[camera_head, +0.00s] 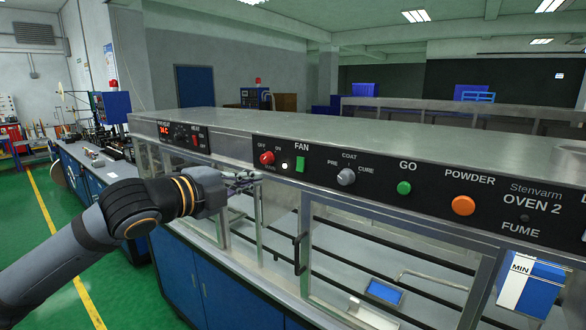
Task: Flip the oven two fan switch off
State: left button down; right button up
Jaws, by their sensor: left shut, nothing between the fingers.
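The oven two control panel (335,175) is a black strip along the front of a long steel hood, marked "OVEN 2" at its right. My left gripper (256,178) is shut and empty, just below the panel's left end. It is left of and a little below the fan switch, apart from it in the picture. My right gripper is not in view.
Glazed doors with a black handle (299,254) lie below.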

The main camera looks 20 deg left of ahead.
pick_arm(q)
jog(key=p, duration=1.1)
send_near(298, 168)
jog(key=x, duration=0.6)
jog(key=shift+r, duration=0.15)
jog(key=shift+w+d, duration=0.15)
jog(key=shift+w, duration=0.25)
